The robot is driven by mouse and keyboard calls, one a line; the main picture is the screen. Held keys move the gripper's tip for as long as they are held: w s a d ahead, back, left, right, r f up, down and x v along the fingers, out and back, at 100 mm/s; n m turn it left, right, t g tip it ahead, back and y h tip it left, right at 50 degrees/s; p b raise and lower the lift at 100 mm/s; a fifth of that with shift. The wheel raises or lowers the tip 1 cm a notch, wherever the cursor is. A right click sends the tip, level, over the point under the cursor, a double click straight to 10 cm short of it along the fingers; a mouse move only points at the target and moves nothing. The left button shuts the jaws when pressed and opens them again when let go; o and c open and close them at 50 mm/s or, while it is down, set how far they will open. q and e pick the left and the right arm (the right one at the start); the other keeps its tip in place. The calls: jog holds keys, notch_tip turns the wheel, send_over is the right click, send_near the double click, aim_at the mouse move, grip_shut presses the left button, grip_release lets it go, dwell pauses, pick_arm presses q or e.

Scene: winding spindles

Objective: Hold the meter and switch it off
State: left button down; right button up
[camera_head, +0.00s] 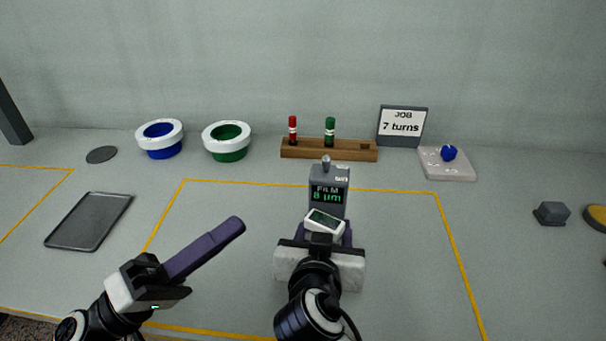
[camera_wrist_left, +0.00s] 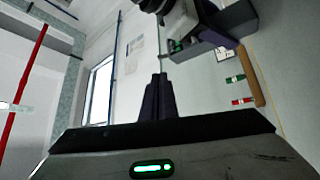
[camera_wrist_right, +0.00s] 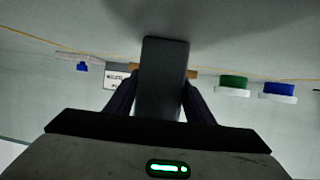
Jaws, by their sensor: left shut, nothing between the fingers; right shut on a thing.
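The meter (camera_head: 328,202) is a grey box with a small knob (camera_head: 326,160) on top. Its screen is lit and reads FILM 8 µm in green. My right gripper (camera_head: 326,234) is shut on the meter's lower part; in the right wrist view the meter's dark body (camera_wrist_right: 162,80) stands between the two purple fingers. My left gripper (camera_head: 238,224) is shut and empty, left of the meter and apart from it. Its closed purple fingers also show in the left wrist view (camera_wrist_left: 158,98).
At the back stand a blue-centred bowl (camera_head: 162,151), a green-centred bowl (camera_head: 228,148), a wooden rack (camera_head: 350,152) with red and green spindles, a job sign (camera_head: 403,138) and a pale block (camera_head: 455,176) with a blue knob. A grey tray (camera_head: 70,240) lies left. The yellow-outlined middle is otherwise clear.

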aim_at(323, 163)
pick_arm(q)
jog(key=shift+d, duration=0.1)
pick_arm(e)
jog(key=shift+s+f, duration=0.1)
jog(key=shift+f, duration=0.25)
pick_arm(q)
jog(key=x, duration=1.4)
jog(key=shift+f, duration=0.1)
jog(key=shift+n+g+y, duration=0.3)
jog(key=shift+n+y, duration=0.1)
jog(key=shift+n, duration=0.1)
jog(key=shift+w+r+n, duration=0.15)
jog(key=shift+r+n, duration=0.15)
jog(key=shift+r, duration=0.25)
jog(key=shift+w+r, duration=0.25)
jog(key=shift+w, duration=0.1)
